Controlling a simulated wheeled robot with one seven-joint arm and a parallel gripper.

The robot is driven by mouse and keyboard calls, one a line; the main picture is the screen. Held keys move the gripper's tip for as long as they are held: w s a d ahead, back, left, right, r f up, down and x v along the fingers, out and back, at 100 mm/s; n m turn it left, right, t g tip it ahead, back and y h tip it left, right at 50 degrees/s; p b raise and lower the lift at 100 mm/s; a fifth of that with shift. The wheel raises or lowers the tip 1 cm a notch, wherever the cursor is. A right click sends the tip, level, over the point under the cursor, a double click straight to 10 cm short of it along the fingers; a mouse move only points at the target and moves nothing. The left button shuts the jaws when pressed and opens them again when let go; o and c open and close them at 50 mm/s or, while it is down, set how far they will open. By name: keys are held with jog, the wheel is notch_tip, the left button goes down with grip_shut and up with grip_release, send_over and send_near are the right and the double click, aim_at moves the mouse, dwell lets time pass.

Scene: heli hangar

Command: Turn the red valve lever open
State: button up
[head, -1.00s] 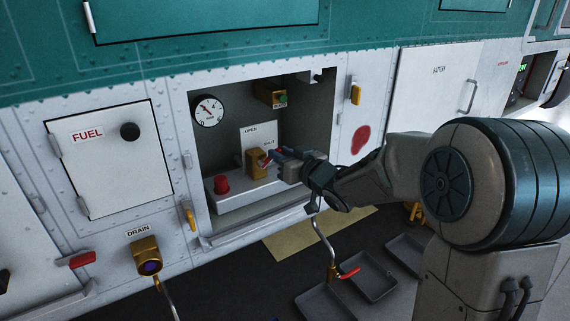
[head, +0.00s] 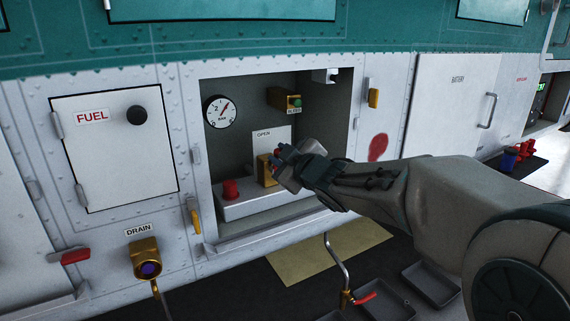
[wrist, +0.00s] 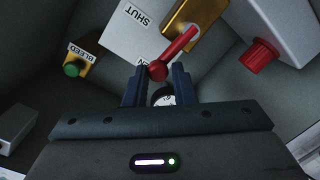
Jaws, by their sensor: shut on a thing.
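The red valve lever (wrist: 178,46) runs from its brass valve body (wrist: 197,14) to a round red knob in the wrist view. My gripper (wrist: 157,75) is shut on the knob end, with one dark finger on each side. The knob lies by the OPEN end of the white placard (wrist: 136,32), covering part of that word; SHUT is at the other end. In the head view, my gripper (head: 284,160) is inside the open bay, and it hides most of the lever and the SHUT label. The brass body (head: 264,170) shows just left of it.
A red button (head: 230,189) stands left of the valve on the same base. A pressure gauge (head: 222,112) and a bleed valve (head: 286,100) with a green button are above. The bay's frame surrounds my arm. Grey trays (head: 433,284) lie on the floor.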

jog(key=shift+s+a+f+n+b, duration=0.1)
jog(key=shift+n+b, duration=0.2)
jog(key=shift+n, duration=0.1)
grip_shut()
jog(key=o, duration=0.9)
grip_release()
jog(key=p+v, duration=0.3)
jog(key=v, duration=1)
jog(key=shift+s+p, duration=0.3)
jog(key=shift+p, duration=0.05)
